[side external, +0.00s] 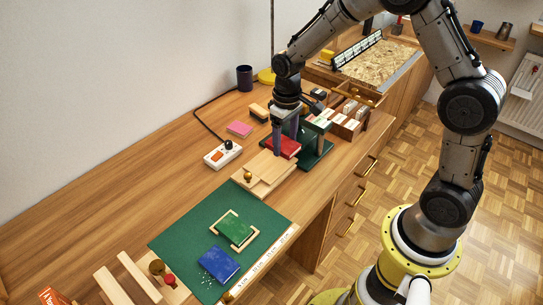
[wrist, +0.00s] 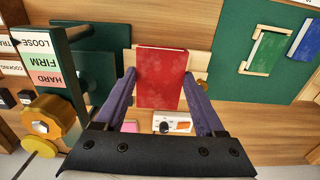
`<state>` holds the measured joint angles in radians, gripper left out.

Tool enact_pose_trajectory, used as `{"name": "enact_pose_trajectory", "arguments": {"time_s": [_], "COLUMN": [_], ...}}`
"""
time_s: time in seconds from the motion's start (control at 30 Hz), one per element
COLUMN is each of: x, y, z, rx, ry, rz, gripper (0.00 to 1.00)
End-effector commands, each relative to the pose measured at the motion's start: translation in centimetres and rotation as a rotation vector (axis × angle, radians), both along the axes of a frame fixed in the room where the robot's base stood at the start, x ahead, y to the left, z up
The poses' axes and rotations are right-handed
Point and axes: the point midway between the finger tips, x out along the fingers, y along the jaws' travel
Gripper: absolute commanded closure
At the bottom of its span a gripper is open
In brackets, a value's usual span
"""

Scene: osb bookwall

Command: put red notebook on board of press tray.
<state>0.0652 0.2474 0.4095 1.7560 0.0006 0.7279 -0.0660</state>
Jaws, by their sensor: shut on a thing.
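The red notebook (side external: 284,147) is between the two fingers of my gripper (side external: 285,138), which is shut on it. In the wrist view the notebook (wrist: 162,80) sits upright in the picture, with a finger of my gripper (wrist: 162,88) along each side. A light wooden board with a brass knob, apparently the press tray's board (side external: 262,174), lies on the desk just in front of the notebook; it partly shows behind the notebook in the wrist view (wrist: 201,64). The notebook appears above the board's far edge and the press; I cannot tell whether it touches either.
The dark green press (side external: 319,155) with LOOSE, FIRM and HARD labels (wrist: 45,60) stands close beside my gripper. A green mat (side external: 185,239) carries a green notebook (side external: 236,229) and a blue notebook (side external: 218,264). A power strip (side external: 223,155) and pink pad (side external: 239,129) lie left.

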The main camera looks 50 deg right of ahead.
Motion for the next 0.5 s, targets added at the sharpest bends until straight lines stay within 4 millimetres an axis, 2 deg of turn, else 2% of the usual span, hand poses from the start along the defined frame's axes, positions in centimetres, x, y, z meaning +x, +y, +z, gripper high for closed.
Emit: {"name": "enact_pose_trajectory", "arguments": {"time_s": [0.1,0.2,0.5], "x": [1.8,3.1,4.7], "y": [-0.1,-0.2,-0.3], "z": [-2.4,-3.9,-5.7], "rx": [0.0,0.0,0.0], "ry": [0.006,0.003,0.001], "rz": [0.0,0.0,0.001], "gripper": [0.84,0.84,0.84]}}
